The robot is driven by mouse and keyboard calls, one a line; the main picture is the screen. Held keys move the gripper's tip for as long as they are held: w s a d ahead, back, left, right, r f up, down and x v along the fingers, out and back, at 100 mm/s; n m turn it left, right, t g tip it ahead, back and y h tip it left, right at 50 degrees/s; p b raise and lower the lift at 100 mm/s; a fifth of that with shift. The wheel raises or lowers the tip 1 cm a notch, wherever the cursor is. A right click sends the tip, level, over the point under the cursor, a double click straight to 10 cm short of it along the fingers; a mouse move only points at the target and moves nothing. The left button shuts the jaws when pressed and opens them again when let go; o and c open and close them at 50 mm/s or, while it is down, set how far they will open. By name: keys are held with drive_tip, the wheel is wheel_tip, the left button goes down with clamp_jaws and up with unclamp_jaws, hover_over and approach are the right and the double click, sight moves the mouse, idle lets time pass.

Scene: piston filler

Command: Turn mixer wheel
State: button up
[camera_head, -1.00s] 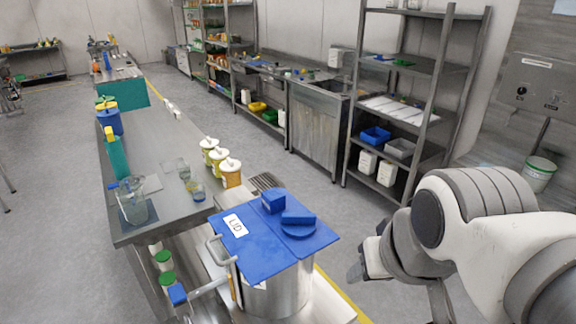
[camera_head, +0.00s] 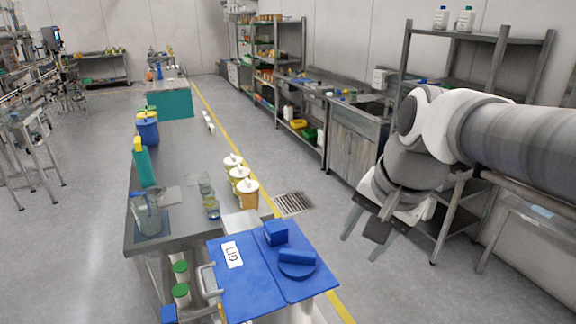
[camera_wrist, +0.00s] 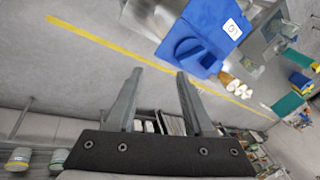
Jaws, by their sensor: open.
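No part is clearly recognisable as a mixer wheel. A steel vessel under a blue lid (camera_head: 245,282) marked "LID" stands at the bottom centre of the head view. A round blue piece with a raised bar (camera_head: 297,264) and a blue block (camera_head: 276,233) sit on the lid. The blue lid (camera_wrist: 212,28) also shows upside down in the wrist view, beyond the fingers. My gripper (camera_head: 362,238) is open and empty, to the right of the lid and apart from it. Its two spread fingers (camera_wrist: 159,74) point towards the floor and vessel in the wrist view.
Steel shelves and a sink unit (camera_head: 352,138) line the right wall. Machinery (camera_head: 35,75) stands far left. Grey floor between is open.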

drive_tip(key=w+a+m+g+y, duration=0.1)
drive_tip(key=w+m, duration=0.5)
drive_tip(key=w, duration=0.2)
drive_tip(key=m+g+y, duration=0.2)
drive_tip(key=m, duration=0.5)
approach(299, 252)
drive_tip(key=x, duration=0.9)
drive_tip(key=shift+a+f, duration=0.1)
drive_tip(key=shift+f, duration=0.05)
clamp_jaws()
